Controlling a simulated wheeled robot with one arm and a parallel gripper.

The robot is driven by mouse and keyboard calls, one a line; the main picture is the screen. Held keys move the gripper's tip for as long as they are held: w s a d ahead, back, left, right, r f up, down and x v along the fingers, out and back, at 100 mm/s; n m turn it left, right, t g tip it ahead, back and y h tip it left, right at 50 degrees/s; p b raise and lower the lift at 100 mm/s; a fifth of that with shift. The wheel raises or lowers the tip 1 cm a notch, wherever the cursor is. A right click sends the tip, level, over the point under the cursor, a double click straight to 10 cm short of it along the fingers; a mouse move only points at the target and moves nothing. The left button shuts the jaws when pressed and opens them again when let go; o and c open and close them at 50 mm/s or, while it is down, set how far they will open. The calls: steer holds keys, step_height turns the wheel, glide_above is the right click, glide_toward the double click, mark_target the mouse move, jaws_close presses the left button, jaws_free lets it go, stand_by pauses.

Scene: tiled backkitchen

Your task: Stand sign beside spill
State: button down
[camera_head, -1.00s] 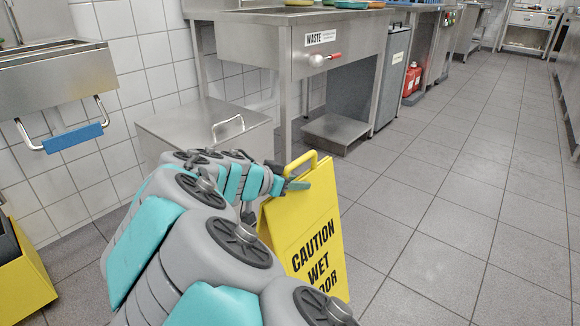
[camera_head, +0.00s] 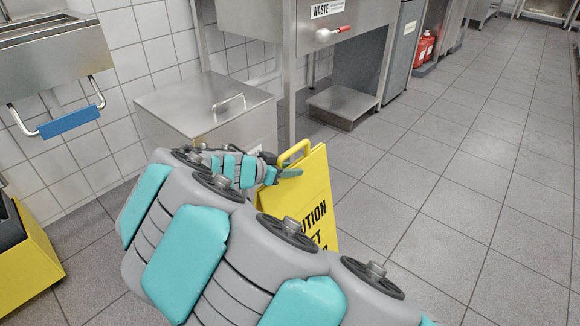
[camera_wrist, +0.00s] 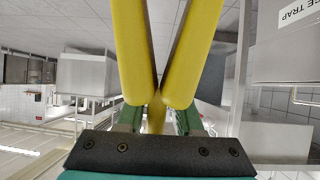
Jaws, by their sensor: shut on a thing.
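The yellow wet-floor sign (camera_head: 318,192) stands out in front of my arm, with black "caution" lettering partly hidden behind my arm links. Its lower edge is hidden, so I cannot tell whether it touches the floor. My gripper (camera_head: 284,172) is shut on the sign's top handle (camera_head: 296,150). In the wrist view, the yellow sign (camera_wrist: 135,50) shows as two bars meeting in a V between the green fingers of my gripper (camera_wrist: 160,118). No spill shows in either view.
A steel box with a handle (camera_head: 190,105) stands behind my arm. A steel sink bench (camera_head: 290,40) and a low step (camera_head: 343,103) are beyond. A yellow bucket (camera_head: 28,265) is at the left. Tiled floor (camera_head: 450,170) to the right is clear.

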steer(key=shift+f, duration=0.1)
steer(key=c, duration=0.6)
jaws_free()
steer(key=shift+o, duration=0.2)
steer(key=v, duration=1.2)
steer(key=shift+b, duration=0.4)
